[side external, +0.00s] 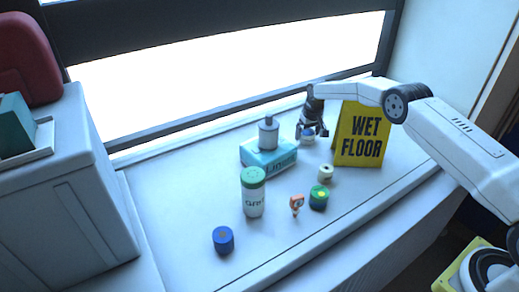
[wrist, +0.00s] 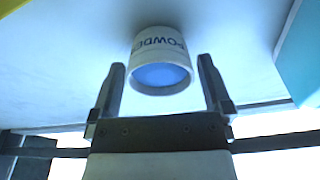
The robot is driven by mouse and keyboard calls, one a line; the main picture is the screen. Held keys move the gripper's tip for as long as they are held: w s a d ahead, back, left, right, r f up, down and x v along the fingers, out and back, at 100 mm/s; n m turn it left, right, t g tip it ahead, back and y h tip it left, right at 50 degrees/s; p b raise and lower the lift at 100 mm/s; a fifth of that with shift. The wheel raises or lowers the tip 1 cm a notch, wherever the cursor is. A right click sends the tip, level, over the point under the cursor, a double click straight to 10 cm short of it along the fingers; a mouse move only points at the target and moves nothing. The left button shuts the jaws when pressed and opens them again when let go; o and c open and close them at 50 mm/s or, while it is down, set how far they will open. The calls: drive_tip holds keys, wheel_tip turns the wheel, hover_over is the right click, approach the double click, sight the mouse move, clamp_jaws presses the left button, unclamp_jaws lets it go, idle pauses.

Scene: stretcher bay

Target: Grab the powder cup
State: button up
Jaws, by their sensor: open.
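The powder cup (wrist: 160,42) is white with dark lettering reading "POWD" and a blue round inside or top. In the wrist view it lies ahead of and partly between the two fingertips of my gripper (wrist: 161,64). My gripper is open, with a finger on either side and a visible gap to each. In the side view my gripper (side external: 313,130) reaches down at the cup (side external: 307,140), which stands on the white counter behind the sign's left edge. The fingers partly hide the cup there.
A yellow wet floor sign (side external: 361,134) stands close right of my gripper. A teal box (side external: 268,158) with a grey bottle (side external: 268,133) on it is close left. A green-lidded canister (side external: 253,196), a blue cup (side external: 223,240) and several small items stand nearer the front.

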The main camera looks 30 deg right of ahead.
drive_tip(key=shift+c, duration=0.2)
drive_tip(key=c, duration=1)
drive_tip(key=shift+r, duration=0.2)
wheel_tip(320, 180, up, 10)
drive_tip(key=shift+f, duration=0.15)
